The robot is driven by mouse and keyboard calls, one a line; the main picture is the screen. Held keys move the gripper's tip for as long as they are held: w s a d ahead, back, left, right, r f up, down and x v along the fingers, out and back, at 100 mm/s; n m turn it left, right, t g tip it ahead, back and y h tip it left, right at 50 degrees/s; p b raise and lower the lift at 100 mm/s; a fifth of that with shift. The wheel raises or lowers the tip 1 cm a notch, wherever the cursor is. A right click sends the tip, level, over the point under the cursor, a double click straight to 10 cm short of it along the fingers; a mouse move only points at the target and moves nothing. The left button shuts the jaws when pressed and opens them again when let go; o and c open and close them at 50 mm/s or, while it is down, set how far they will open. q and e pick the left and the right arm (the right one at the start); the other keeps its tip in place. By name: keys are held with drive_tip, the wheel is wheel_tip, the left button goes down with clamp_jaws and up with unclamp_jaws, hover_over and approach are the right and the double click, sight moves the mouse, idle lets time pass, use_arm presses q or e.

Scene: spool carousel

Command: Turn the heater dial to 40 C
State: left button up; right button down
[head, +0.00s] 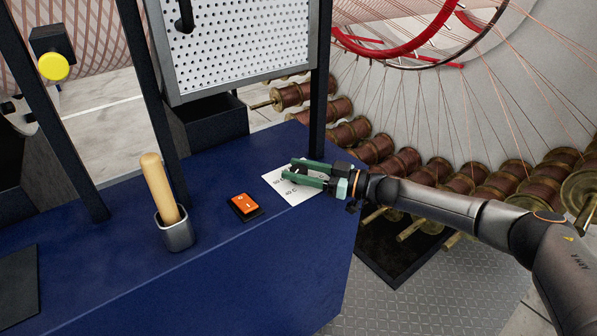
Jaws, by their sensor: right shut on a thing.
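The heater dial's white label card (296,198) lies on the blue console top, with "40 C" printed near its front edge and another temperature mark to the left of it. My right gripper (290,169), with green fingers, reaches in from the right over the card. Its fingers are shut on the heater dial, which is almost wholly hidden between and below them. I cannot read where the dial points. My left gripper is not in view.
An orange rocker switch (245,204) sits left of the card. A metal cup (178,236) with a wooden-handled tool (158,186) stands farther left. A dark post (320,85) and a perforated panel (240,45) rise behind. Copper-coloured spools (405,163) lie beyond the console's right edge.

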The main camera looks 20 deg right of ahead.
drive_tip(key=shift+r, duration=0.1)
idle(0.5)
drive_tip(key=shift+c, duration=1.4)
unclamp_jaws()
drive_tip(key=shift+n+g+y, duration=0.3)
drive_tip(key=v, duration=1.2)
drive_tip(key=shift+s+d, duration=0.2)
